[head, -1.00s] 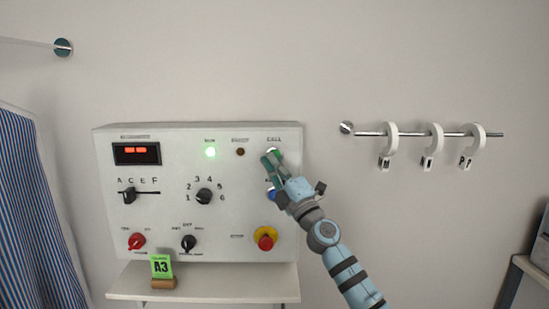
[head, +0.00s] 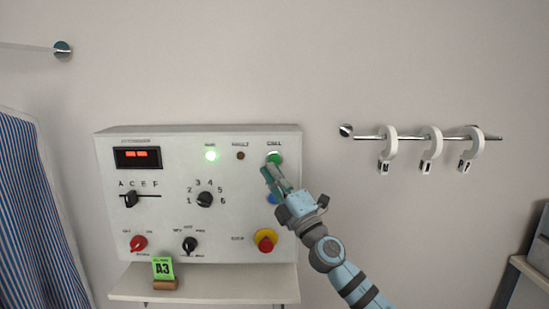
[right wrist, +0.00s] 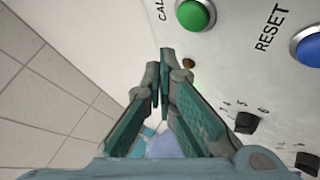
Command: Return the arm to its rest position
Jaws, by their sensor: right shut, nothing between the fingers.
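My right gripper (head: 267,171) is in front of the white control panel (head: 120,225), just below the green CALL button (head: 274,158). Its fingertips are together with nothing between them. In the right wrist view the shut fingers (right wrist: 161,70) point towards the panel, with the green button (right wrist: 195,13) above right of them and apart from them. The blue RESET button (head: 271,198) is partly hidden behind the gripper in the head view; it shows at the right edge of the right wrist view (right wrist: 311,46). My left gripper is out of view.
The panel carries knobs, a red display (head: 137,158), a lit green lamp (head: 210,156) and a red-yellow stop button (head: 265,240). A shelf (head: 220,289) below holds a green A3 card (head: 163,268). A rail (head: 370,136) with three white hooks is at right. Striped cloth (head: 35,215) hangs left.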

